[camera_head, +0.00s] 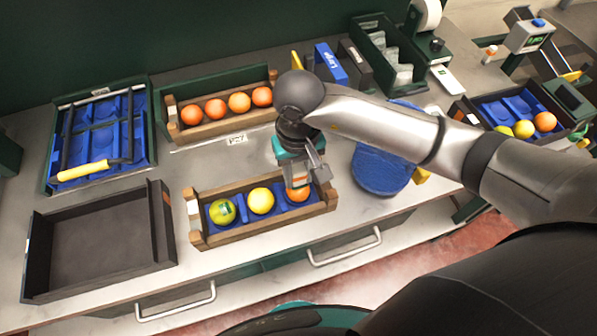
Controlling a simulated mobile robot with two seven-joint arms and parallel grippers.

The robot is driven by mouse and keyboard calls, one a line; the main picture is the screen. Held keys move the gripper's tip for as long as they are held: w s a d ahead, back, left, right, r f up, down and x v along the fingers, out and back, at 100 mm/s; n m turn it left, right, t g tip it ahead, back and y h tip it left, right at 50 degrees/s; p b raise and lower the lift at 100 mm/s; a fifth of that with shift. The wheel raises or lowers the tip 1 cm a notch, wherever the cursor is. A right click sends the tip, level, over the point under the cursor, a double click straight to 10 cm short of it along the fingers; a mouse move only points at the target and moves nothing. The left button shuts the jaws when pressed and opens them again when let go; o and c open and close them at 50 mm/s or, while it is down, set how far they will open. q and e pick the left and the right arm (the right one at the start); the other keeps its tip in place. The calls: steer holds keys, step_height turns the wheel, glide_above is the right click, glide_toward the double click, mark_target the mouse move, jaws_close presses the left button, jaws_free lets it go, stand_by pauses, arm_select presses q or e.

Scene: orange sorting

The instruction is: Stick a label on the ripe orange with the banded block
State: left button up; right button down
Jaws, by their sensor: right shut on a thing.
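My right gripper (298,178) is shut on a small pale block, taken as the banded block, which is mostly hidden by the fingers. It is directly over the ripe orange (299,196) in the right end of the front wooden crate (265,229). The block's lower end is at the orange's top; whether they touch cannot be told. In the same crate sit a greenish fruit (222,212) at the left and a yellow fruit (261,201) in the middle. Any label on the orange cannot be made out. My left gripper is not in view.
Behind stands a wooden crate (222,127) with several oranges. At left are a blue-lined tray (98,178) with a yellow-handled tool and an empty dark tray (95,243). A round blue item (382,170) lies right of the front crate. A fruit tray (530,111) is further right.

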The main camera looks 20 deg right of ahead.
steer(key=shift+f+b, duration=0.4)
steer(key=shift+s+f+b, duration=0.1)
steer(key=shift+f+b, duration=0.05)
steer(key=shift+b, duration=0.2)
stand_by(1.8)
steer(key=shift+r+p, duration=1.85)
steer(key=shift+r, duration=1.75)
